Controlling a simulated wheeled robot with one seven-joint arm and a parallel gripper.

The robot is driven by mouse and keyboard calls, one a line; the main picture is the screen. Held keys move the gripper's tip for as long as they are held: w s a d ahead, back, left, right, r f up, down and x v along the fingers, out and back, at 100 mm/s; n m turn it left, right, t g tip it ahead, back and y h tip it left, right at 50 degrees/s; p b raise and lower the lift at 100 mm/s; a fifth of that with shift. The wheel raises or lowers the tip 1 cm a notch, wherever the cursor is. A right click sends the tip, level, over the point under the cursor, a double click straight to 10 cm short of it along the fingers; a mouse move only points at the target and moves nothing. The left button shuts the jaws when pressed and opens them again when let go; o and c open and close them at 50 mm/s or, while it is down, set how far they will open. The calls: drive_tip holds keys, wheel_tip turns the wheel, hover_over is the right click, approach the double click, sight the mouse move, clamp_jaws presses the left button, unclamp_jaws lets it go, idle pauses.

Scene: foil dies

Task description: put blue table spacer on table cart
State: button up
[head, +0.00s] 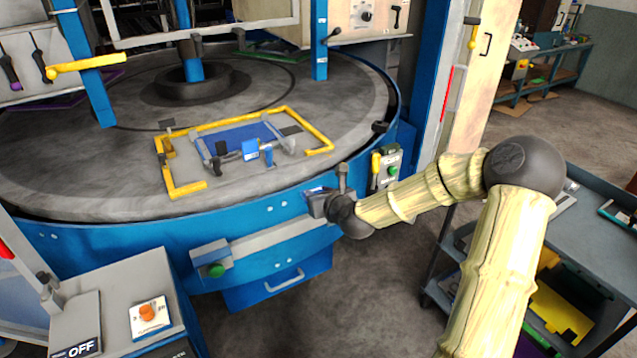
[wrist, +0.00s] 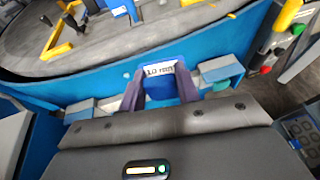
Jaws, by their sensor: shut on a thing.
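The blue table spacer (wrist: 160,88) is between the two purple-grey fingers of my gripper (wrist: 159,92) in the wrist view. It has a white label on top that seems to read "10 mm". My gripper is shut on it. In the head view my gripper (head: 320,203) is in front of the round table's blue rim, and the spacer is mostly hidden there. The table cart (head: 592,188) stands at the right, partly behind my arm, with a grey top and lower shelves.
The round table (head: 90,150) carries a yellow frame (head: 320,140) around a blue plate (head: 240,133). A control box (head: 389,165) is on the blue machine, right of my gripper. A grey console (head: 115,300) stands front left. Yellow and green pieces (head: 560,305) lie on the cart's lower shelf.

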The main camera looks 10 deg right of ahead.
drive_tip(key=s+f+m+h, duration=0.2)
drive_tip(key=s+f, duration=0.4)
drive_tip(key=f, duration=0.4)
drive_tip(key=shift+d+f+h, duration=0.2)
drive_tip(key=shift+f+h, duration=0.05)
drive_tip(key=shift+h, duration=0.05)
